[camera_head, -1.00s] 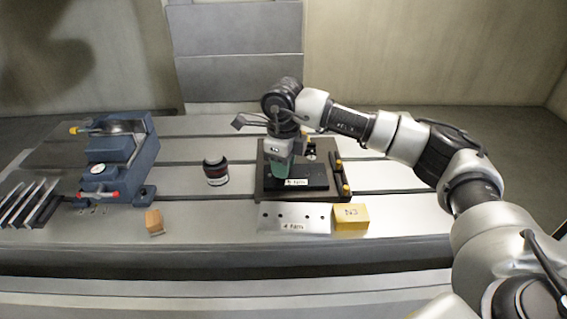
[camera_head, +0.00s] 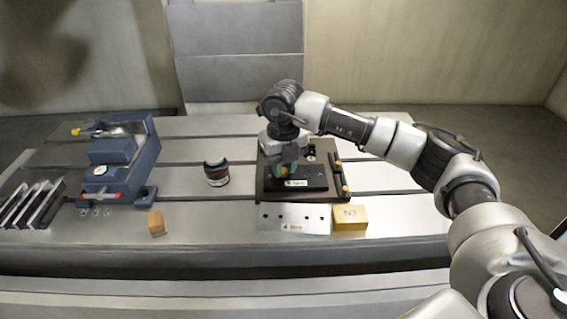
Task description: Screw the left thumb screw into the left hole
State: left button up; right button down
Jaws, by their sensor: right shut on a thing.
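The dark mould base (camera_head: 264,187) lies on the slotted metal table, with a black block (camera_head: 315,182) on it that carries a small white label. My right gripper (camera_head: 286,172) points down over the left part of this block. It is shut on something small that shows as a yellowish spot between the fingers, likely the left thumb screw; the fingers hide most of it. The left hole is hidden under the gripper. Yellow-ended pieces (camera_head: 346,190) lie along the right side of the base. My left gripper is not in view.
A blue vise (camera_head: 125,160) stands at the left, with dark bars (camera_head: 35,205) beside it. A dark and red round jar (camera_head: 216,173) stands between vise and base. A small orange block (camera_head: 156,222), a drilled metal plate (camera_head: 280,218) and a yellow block (camera_head: 351,217) lie in front.

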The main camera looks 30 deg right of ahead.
jog(key=m+p, duration=0.1)
jog(key=m, duration=0.4)
jog(key=shift+m, duration=0.4)
jog(key=c, duration=1.3)
grip_release()
jog(key=o, duration=0.4)
jog(key=shift+o, duration=0.2)
notch_tip(320, 180, up, 5)
jog(key=p, duration=0.4)
jog(key=shift+r, duration=0.1)
